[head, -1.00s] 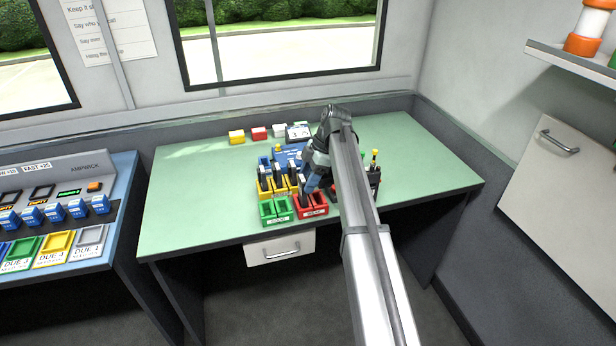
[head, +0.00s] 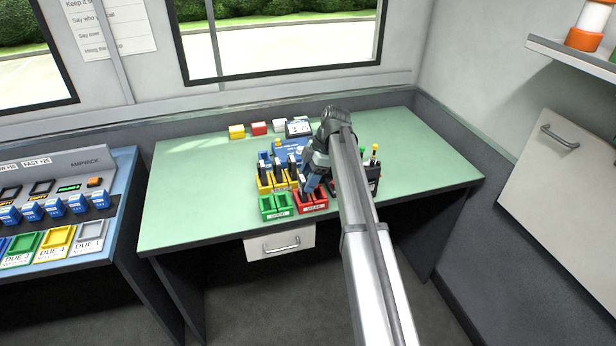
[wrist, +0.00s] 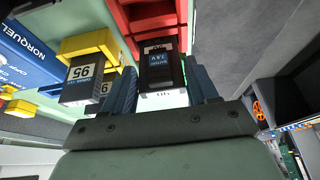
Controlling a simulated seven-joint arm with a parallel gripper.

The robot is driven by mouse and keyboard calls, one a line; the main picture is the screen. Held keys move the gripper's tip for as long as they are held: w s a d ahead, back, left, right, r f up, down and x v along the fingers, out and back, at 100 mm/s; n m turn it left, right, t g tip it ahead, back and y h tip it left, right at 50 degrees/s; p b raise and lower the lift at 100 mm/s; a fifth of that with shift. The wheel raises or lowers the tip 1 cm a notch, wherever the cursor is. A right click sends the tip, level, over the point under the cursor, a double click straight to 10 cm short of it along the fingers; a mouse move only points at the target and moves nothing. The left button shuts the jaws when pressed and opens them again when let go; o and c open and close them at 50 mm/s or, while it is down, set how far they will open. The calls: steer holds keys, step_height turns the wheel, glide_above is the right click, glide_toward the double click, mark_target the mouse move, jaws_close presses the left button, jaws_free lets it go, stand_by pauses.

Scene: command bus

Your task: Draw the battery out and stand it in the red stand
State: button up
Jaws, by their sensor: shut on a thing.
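My gripper (head: 312,184) is over the red stand (head: 315,206) at the front of the green table. In the wrist view its two blue fingers (wrist: 160,85) are shut on a dark battery (wrist: 157,72) with a white and blue label. The battery's far end is at the red stand (wrist: 125,22), which also shows in the wrist view; I cannot tell how deep it sits in the slot. In the head view my arm and gripper hide most of the battery.
A yellow stand (head: 265,189) with dark batteries is close behind and left; one battery (wrist: 82,82) reads 95. An empty green stand (head: 278,214) adjoins on the left. The table's left part is clear.

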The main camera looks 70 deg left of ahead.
steer(key=shift+f, duration=0.25)
stand_by(0.4)
steer(key=o, duration=1.4)
steer(key=shift+r, duration=0.1)
step_height(320, 180, up, 7)
stand_by(0.4)
stand_by(0.5)
